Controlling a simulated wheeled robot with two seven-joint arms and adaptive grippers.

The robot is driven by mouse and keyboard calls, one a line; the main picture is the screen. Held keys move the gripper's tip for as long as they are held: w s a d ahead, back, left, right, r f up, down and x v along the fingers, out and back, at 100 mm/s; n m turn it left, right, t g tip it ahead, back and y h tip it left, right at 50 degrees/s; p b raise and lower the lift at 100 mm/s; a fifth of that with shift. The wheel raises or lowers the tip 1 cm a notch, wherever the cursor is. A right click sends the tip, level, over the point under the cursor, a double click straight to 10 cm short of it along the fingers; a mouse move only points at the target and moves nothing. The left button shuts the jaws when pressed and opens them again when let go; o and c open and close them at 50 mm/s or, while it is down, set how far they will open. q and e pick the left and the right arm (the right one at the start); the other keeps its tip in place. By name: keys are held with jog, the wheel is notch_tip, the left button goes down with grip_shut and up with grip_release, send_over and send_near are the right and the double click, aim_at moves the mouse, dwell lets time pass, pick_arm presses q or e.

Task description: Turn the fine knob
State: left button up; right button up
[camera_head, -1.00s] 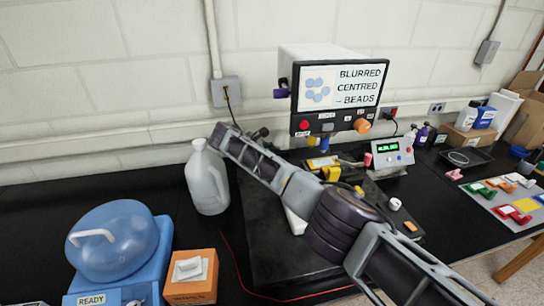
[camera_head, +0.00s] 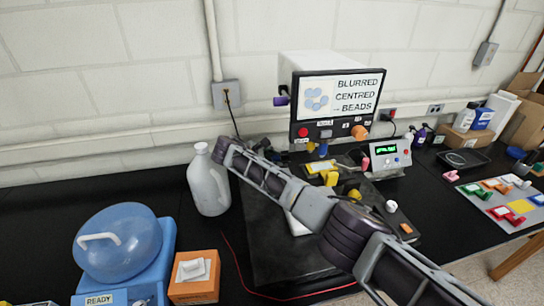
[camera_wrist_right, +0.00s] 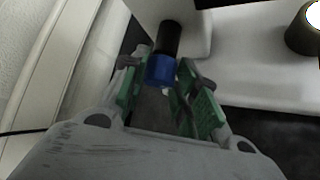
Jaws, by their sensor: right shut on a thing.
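The blue knob (camera_wrist_right: 160,70), taken to be the fine knob, shows in the right wrist view with a black cylinder just beyond it. My right gripper (camera_wrist_right: 164,88) has its green-padded fingers closed on either side of this knob. In the head view my right gripper (camera_head: 268,148) is beside the lower left of the screen unit, and the held knob cannot be made out there. The screen (camera_head: 340,97) reads "BLURRED CENTRED - BEADS" beside blue bead shapes. My left gripper is not in view.
A white jug (camera_head: 208,185) stands close to my right arm. A blue-lidded machine (camera_head: 118,245) and an orange box (camera_head: 194,285) are at the front left. A small meter with a green display (camera_head: 388,157) is to the right. A coloured block tray (camera_head: 500,213) lies farther right.

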jog(key=shift+s+f+m+t+b, duration=0.15)
jog(key=shift+m+t, duration=0.4)
jog(key=shift+t, duration=0.35)
jog(key=shift+s+f+m+t+b, duration=0.15)
jog(key=shift+m+t, duration=0.4)
jog(key=shift+t, duration=0.35)
jog(key=shift+w, duration=0.1)
jog(key=o, duration=1)
jog(key=shift+r, duration=0.1)
jog(key=v, duration=1.2)
jog(key=shift+d, duration=0.1)
